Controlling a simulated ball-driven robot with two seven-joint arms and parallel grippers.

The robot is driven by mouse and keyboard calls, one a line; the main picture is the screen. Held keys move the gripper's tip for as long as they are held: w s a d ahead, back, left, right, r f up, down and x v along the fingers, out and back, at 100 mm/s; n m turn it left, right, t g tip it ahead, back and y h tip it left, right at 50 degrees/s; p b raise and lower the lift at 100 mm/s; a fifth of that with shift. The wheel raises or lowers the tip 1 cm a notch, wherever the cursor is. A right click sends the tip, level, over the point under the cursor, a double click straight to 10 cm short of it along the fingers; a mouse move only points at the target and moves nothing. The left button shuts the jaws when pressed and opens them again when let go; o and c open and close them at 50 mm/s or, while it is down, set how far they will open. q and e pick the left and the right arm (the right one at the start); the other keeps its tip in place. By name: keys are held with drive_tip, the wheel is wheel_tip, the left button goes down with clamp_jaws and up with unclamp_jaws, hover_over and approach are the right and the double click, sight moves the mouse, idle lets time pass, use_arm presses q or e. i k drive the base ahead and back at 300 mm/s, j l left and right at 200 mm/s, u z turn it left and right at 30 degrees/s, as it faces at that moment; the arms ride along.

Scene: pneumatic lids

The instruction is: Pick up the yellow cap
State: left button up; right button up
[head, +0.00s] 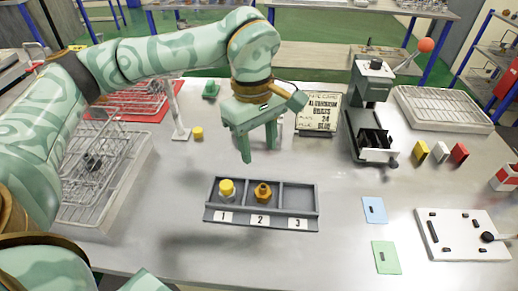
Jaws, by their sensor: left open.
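A small yellow cap-like piece (227,187) sits on top of a pale, clear-looking part in compartment 1 of a grey three-part tray (262,226). An orange-brown piece (263,192) stands in compartment 2, and compartment 3 looks empty. Another small yellow cylinder (198,133) stands on the table behind the tray, left of my gripper; I cannot tell which yellow piece is the cap. My left gripper (258,148) is open and empty, fingers pointing down, above the table and behind the tray. My right gripper is not in view.
A dark press with a red-ball lever (371,85) stands at the back right. A sign (318,113) stands behind my gripper. Wire racks (88,165) fill the left side. Blue (374,210) and green (386,257) plates lie right of the tray. The table in front is clear.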

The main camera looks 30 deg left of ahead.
sight(197, 132)
drive_tip(key=u, duration=1.45)
drive_tip(key=k, duration=0.5)
